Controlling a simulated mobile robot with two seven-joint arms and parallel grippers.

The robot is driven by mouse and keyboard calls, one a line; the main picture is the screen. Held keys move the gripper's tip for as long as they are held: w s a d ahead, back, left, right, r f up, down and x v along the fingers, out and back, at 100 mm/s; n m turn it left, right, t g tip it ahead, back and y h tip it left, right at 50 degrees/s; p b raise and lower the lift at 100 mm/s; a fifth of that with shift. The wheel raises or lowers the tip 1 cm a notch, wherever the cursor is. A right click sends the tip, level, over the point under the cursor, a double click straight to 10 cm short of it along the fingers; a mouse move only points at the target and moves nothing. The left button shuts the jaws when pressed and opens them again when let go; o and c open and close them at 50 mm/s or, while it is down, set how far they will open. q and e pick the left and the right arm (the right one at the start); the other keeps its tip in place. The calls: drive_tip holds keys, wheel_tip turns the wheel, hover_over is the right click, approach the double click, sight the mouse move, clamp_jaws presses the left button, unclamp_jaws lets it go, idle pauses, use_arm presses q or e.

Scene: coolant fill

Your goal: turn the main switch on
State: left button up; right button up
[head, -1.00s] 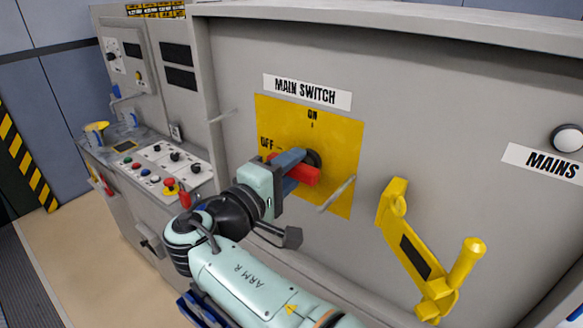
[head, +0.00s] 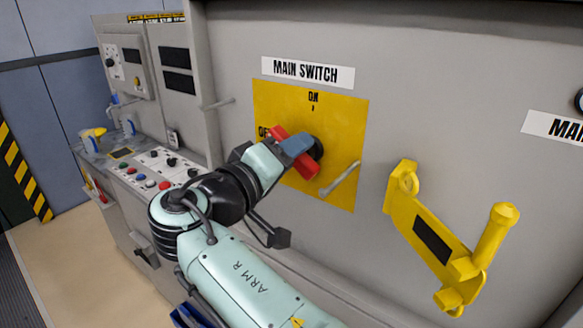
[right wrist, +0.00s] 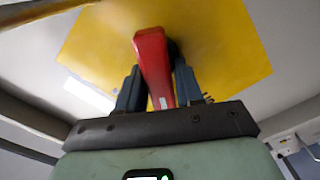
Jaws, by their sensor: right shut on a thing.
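The main switch has a red handle (head: 309,168) on a yellow plate (head: 338,128) marked ON at the top and OFF at the left. The handle is tilted, with its upper-left end between the OFF and ON marks. My right gripper (head: 297,147) is shut on the red handle. In the right wrist view, the red handle (right wrist: 152,62) stands between the two blue-grey fingers. The gripper partly hides the OFF mark and the middle of the handle in the head view. My left gripper is not in view.
A white MAIN SWITCH label (head: 307,72) sits above the plate. A grey lever (head: 340,179) sticks out at the plate's lower right. A yellow crank-like handle (head: 432,250) is on the panel further right. A control desk (head: 150,168) with knobs and buttons stands at the left.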

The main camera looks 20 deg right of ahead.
drive_tip(key=m+b, duration=0.2)
drive_tip(key=m, duration=0.1)
drive_tip(key=shift+m+b, duration=0.4)
drive_tip(key=m+b, duration=0.2)
drive_tip(key=m, duration=0.1)
drive_tip(key=shift+s+d+r, duration=0.15)
drive_tip(key=shift+s, duration=0.05)
use_arm(q)
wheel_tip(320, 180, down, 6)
drive_tip(key=b, duration=0.1)
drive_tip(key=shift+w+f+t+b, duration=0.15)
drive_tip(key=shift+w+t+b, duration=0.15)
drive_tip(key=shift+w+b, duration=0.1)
use_arm(e)
drive_tip(key=shift+s+d+r+m, duration=0.1)
drive_tip(key=shift+m, duration=0.95)
drive_tip(key=shift+s+r+m, duration=0.1)
drive_tip(key=shift+m, duration=0.95)
drive_tip(key=o, duration=0.9)
